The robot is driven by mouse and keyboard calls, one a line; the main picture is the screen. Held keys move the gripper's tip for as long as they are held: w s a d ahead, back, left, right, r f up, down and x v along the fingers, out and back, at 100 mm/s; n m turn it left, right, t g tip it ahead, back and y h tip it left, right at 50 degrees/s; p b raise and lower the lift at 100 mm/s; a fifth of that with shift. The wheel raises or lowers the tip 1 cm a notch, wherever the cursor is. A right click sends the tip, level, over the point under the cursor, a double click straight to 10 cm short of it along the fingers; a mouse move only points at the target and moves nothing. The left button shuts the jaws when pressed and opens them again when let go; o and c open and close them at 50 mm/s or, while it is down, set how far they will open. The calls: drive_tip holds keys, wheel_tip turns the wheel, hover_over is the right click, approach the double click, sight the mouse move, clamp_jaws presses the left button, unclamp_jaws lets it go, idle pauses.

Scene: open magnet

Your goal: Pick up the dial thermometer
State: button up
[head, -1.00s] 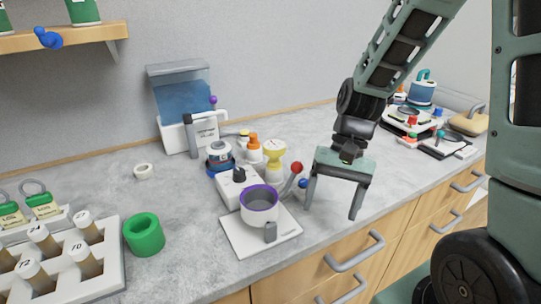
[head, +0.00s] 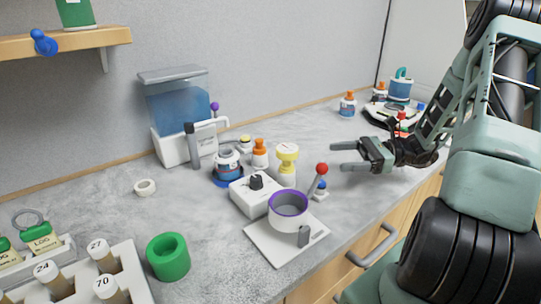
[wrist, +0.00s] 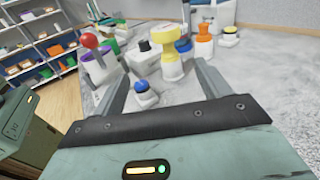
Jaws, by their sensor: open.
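I cannot make out a dial thermometer for certain in either view. My gripper (head: 339,157) is open and empty above the counter in the head view, its fingers pointing left. The yellow-and-white bottle (head: 287,165) stands to the left of its fingertips, apart from them. In the wrist view the open fingers (wrist: 161,70) frame that bottle (wrist: 170,65) and a small blue-topped white piece (wrist: 143,93).
A purple-rimmed pot (head: 288,212) stands on a white plate at the counter's front. A white box with a black knob (head: 256,183) is behind it. Bare counter (head: 345,200) lies below my gripper.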

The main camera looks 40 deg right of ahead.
drive_tip(key=shift+d+m+t, duration=0.4)
drive_tip(key=shift+t, duration=0.1)
drive_tip(key=shift+w+a+r, duration=0.1)
drive_tip(key=shift+w+a, duration=0.1)
drive_tip(key=shift+w, duration=0.05)
drive_tip(key=p, duration=0.2)
approach(280, 153)
drive_tip(key=w, duration=0.1)
drive_tip(key=w+a+f, duration=0.1)
drive_tip(key=w+a, duration=0.1)
drive_tip(key=w, duration=0.1)
drive_tip(key=shift+a+f, duration=0.25)
drive_tip(key=shift+f, duration=0.1)
drive_tip(key=shift+r+p+x, duration=0.15)
drive_tip(key=shift+p+x, duration=0.25)
drive_tip(key=shift+x, duration=0.95)
drive_tip(key=shift+r+p+x, duration=0.1)
drive_tip(key=shift+p+x, duration=0.25)
drive_tip(key=shift+x, duration=1.05)
drive_tip(key=shift+c, duration=0.4)
drive_tip(key=c, duration=1.1)
